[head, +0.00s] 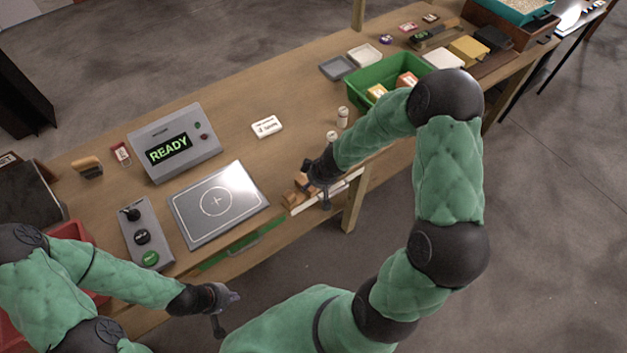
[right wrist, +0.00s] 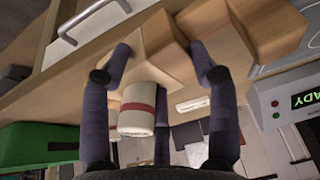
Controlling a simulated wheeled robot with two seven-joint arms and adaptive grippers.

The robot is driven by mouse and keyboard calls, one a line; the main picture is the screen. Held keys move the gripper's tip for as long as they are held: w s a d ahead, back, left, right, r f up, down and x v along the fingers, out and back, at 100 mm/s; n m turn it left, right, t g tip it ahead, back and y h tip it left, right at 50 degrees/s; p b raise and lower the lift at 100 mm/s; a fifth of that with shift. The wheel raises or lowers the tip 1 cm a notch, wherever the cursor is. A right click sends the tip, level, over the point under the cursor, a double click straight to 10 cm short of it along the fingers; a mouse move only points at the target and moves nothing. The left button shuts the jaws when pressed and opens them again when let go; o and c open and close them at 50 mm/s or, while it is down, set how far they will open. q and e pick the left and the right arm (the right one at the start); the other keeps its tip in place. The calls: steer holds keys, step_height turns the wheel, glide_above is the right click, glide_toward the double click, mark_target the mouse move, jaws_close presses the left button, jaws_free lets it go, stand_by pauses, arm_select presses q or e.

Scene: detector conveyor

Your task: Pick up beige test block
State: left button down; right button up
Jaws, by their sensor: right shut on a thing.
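My right gripper (head: 318,182) is at the front edge of the bench, beside a small group of wooden blocks (head: 295,197). In the right wrist view its dark fingers (right wrist: 162,75) close around a pale beige block (right wrist: 167,62), which is between the fingertips. A browner wooden block (right wrist: 228,38) lies right against that spot. In the head view the gripper hides most of the held block, and I cannot tell whether it is lifted. My left gripper (head: 222,308) is empty in front of the bench, its fingers spread apart.
A grey plate with a circle mark (head: 232,215), a READY display box (head: 178,142) and a button panel (head: 148,232) stand to the left. A green bin (head: 360,78) is further back.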

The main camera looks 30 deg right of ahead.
steer(key=s+a+r+p, duration=0.2)
steer(key=s+a+r, duration=0.1)
steer(key=r, duration=0.5)
steer(key=shift+a+r, duration=0.35)
steer(key=shift+a, duration=0.2)
steer(key=s+a+r, duration=0.1)
steer(key=s+a, duration=0.1)
steer(key=s+a+r, duration=0.1)
steer(key=a, duration=0.1)
steer(key=s+a+r, duration=0.1)
steer(key=s+a, duration=0.1)
steer(key=shift+s+a+r+b, duration=0.1)
steer(key=shift+s+a+b, duration=0.15)
steer(key=shift+s+b, duration=0.1)
jaws_close()
